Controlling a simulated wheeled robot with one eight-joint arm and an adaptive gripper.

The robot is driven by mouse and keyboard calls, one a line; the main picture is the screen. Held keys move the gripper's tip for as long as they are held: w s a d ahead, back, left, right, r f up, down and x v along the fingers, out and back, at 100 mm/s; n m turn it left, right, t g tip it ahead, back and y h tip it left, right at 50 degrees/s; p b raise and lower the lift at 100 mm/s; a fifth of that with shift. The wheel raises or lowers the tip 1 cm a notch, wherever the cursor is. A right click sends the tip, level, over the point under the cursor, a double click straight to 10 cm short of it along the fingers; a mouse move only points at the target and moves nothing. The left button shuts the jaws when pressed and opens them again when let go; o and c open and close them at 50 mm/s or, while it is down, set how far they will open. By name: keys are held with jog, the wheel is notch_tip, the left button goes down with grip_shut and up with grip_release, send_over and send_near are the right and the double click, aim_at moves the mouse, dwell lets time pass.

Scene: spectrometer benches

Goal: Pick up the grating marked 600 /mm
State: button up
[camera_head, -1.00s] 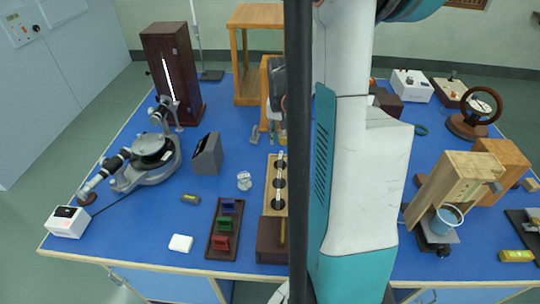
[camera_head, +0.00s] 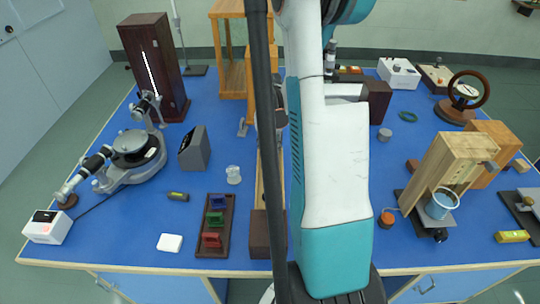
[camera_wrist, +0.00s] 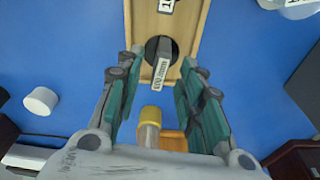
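In the wrist view, my gripper (camera_wrist: 160,98) is open, with its fingers apart and nothing held between them. Ahead of the fingertips is a wooden rack (camera_wrist: 187,20) with a dark round hole. A grey piece with a white label (camera_wrist: 160,74) stands at the hole. The label seems to read "100 mm", but it is too small to be sure. In the head view, a dark tray (camera_head: 230,245) holds small blue (camera_head: 218,202), green (camera_head: 214,218) and red (camera_head: 211,240) upright pieces with no readable marking. No 600 /mm mark is legible. My arm hides the gripper there.
A yellow-capped cylinder (camera_wrist: 150,115) is close below the gap between the fingers. A white cylinder (camera_wrist: 41,101) stands at left. In the head view, a spectrometer (camera_head: 135,150) is at left and a wooden stand (camera_head: 445,165) at right.

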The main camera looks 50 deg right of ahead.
aim_at(270, 147)
jog(key=f, duration=0.1)
jog(key=f+b, duration=0.1)
jog(key=f, duration=0.1)
jog(key=shift+w+d+f, duration=0.15)
jog(key=shift+d+f, duration=0.1)
jog(key=shift+f, duration=0.1)
grip_shut()
jog(key=shift+r, duration=0.1)
jog(key=shift+r, duration=0.1)
